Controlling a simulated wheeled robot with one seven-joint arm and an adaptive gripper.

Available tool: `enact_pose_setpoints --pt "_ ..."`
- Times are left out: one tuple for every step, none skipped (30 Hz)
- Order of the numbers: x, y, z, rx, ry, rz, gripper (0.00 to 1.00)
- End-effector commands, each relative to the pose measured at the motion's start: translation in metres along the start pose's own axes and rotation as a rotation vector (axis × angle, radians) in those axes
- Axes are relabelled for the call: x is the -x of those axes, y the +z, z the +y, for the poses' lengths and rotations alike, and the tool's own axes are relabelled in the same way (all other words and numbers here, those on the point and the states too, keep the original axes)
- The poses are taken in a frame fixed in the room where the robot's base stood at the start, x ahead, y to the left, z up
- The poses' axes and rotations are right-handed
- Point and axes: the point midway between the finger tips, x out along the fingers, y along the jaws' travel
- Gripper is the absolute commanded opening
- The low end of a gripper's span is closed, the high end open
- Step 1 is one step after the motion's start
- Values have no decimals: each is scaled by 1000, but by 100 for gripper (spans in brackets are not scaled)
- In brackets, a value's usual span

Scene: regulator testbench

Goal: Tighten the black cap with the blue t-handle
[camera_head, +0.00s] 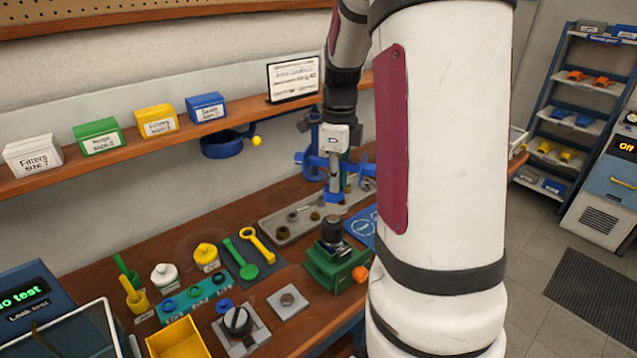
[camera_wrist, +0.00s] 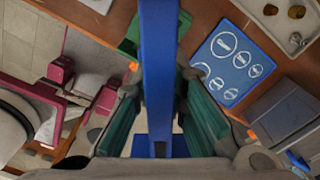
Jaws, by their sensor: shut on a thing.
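My gripper (camera_head: 335,188) is above the back right part of the workbench. In the wrist view its fingers (camera_wrist: 160,100) are closed on both sides of a long blue bar, which appears to be the blue t-handle (camera_wrist: 158,60). In the head view only a small blue bit shows at the fingertips. A dark round cap-like part (camera_head: 332,228) stands upright on the green vise (camera_head: 325,266), below and in front of my gripper and apart from it. Another black knob-like cap (camera_head: 237,320) sits on a grey plate at the front. I cannot tell which is the task's cap.
A grey tray (camera_head: 270,222) with small parts lies behind the vise. A blue mat with white outlines (camera_wrist: 226,62) lies beside it. Blue fixtures (camera_head: 308,160) stand near my gripper. The vise has an orange knob (camera_head: 360,273). Boxes line the shelf (camera_head: 60,178) above.

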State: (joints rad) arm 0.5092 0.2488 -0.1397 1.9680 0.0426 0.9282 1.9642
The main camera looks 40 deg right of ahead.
Motion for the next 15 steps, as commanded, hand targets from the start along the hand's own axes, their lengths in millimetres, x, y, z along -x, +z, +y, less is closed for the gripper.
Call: enact_pose_setpoints --pt "0 -1 0 -13 -1 -1 0" --pt "0 -2 0 -18 -1 -1 0" --pt "-1 -2 0 -22 0 -1 0" --pt "-3 -2 0 -23 0 -1 0" --pt "-4 -2 0 -22 0 -1 0" --pt "-7 -1 -1 -21 0 -1 0" --pt "-9 -1 -1 -21 -1 -1 0" --pt "-12 -1 -1 -20 -1 -1 0" --pt "-15 -1 -1 -20 0 0 0" --pt "-18 -1 -1 -20 1 0 0" --pt "-21 -1 -1 -20 1 0 0" --pt "-24 -1 -1 -20 0 0 0" --pt "-27 -1 -1 -20 -1 0 0" --pt "-30 -1 -1 -20 -1 0 0" --pt "-33 -1 -1 -19 0 0 0"
